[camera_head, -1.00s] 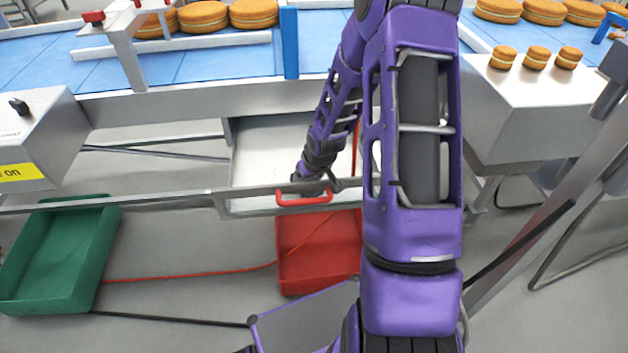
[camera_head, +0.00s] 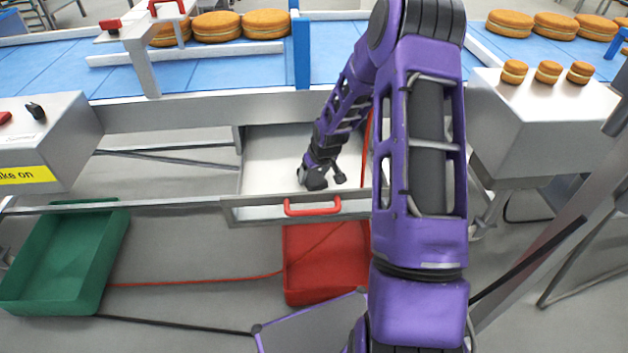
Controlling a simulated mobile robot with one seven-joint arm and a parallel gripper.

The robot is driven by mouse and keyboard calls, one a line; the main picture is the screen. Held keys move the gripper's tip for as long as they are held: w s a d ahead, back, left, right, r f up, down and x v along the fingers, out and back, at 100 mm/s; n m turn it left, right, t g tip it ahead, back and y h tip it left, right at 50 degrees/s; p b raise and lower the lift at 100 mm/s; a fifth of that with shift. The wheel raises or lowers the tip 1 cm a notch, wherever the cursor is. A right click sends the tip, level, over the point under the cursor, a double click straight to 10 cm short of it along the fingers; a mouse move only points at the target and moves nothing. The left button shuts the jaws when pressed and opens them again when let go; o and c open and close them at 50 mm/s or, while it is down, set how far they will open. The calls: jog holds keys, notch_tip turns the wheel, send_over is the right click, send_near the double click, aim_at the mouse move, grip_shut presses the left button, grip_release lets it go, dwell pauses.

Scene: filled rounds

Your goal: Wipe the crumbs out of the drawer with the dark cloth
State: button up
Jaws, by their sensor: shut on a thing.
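The drawer (camera_head: 268,165) stands open below the conveyor, with a pale metal floor and a red handle (camera_head: 312,206) on its front. My gripper (camera_head: 322,176) is down inside the drawer, just behind the front wall and above the handle in the picture. It is shut on a dark grey lump, the dark cloth (camera_head: 312,180), which appears to be at the drawer floor. The fingers are small and partly hidden by the cloth. I cannot make out any crumbs on the visible floor. My arm hides the drawer's right part.
A blue conveyor (camera_head: 215,68) with several filled rounds runs behind the drawer. A steel box (camera_head: 540,115) with three small rounds stands right. A green crate (camera_head: 62,260) and a red crate (camera_head: 325,265) lie below. A grey control box (camera_head: 45,140) stands left.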

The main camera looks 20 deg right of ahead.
aim_at(293, 171)
jog(key=shift+w+d+r, duration=0.1)
jog(key=shift+w+d, duration=0.25)
jog(key=shift+w, duration=0.85)
jog(key=shift+w+d+f, duration=0.1)
jog(key=shift+w+d, duration=0.2)
jog(key=shift+w, duration=0.9)
jog(key=shift+w+d+r, duration=0.1)
jog(key=shift+w+d, duration=0.25)
jog(key=shift+w, duration=0.85)
